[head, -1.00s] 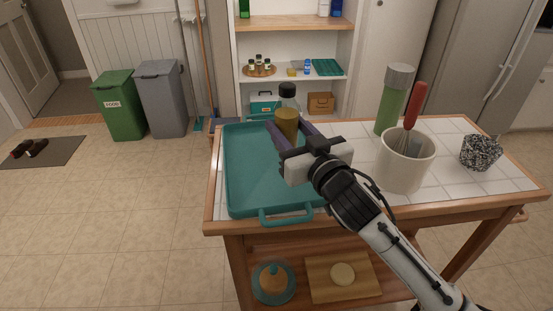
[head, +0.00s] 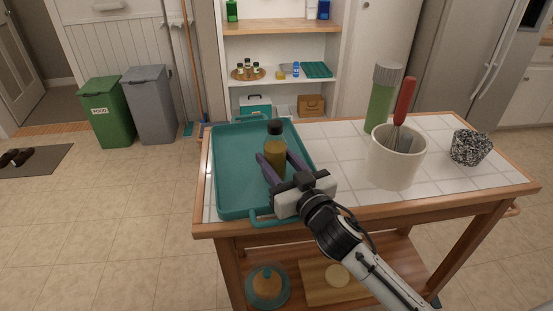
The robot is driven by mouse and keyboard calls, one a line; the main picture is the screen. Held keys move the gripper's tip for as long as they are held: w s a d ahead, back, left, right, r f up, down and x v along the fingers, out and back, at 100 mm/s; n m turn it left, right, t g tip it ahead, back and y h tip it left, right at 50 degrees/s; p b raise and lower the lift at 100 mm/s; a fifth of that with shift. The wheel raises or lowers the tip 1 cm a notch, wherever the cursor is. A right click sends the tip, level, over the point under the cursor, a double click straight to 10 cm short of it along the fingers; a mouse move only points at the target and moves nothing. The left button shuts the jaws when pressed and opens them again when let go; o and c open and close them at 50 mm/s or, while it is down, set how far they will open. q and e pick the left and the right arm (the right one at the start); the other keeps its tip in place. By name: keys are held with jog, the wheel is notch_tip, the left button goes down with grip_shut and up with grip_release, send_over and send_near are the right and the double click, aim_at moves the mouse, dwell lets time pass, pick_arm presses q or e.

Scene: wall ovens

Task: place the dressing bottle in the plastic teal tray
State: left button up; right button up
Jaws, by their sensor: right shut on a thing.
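The dressing bottle (head: 275,150), with a dark cap and yellow-brown contents, is upright between the fingers of my right gripper (head: 275,172). The gripper is shut on it. The bottle is over the right part of the plastic teal tray (head: 235,185), inside its rim as seen from above. I cannot tell whether its base touches the tray floor, as the gripper hides the lower end. The tray lies on the left end of the white tiled cart top and looks otherwise empty. My left gripper is not in view.
Right of the tray stand a white crock (head: 393,165) with a red-handled whisk (head: 402,105), a tall green bottle (head: 381,100) and a speckled cup (head: 470,147). Bare tiles (head: 333,150) lie between tray and crock. The cart's lower shelf holds a cutting board (head: 330,285).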

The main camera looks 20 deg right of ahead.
jog(key=o, duration=1.2)
jog(key=s, duration=1.2)
jog(key=shift+d+r+b, duration=0.15)
jog(key=shift+d+b, duration=0.1)
jog(key=shift+b, duration=0.15)
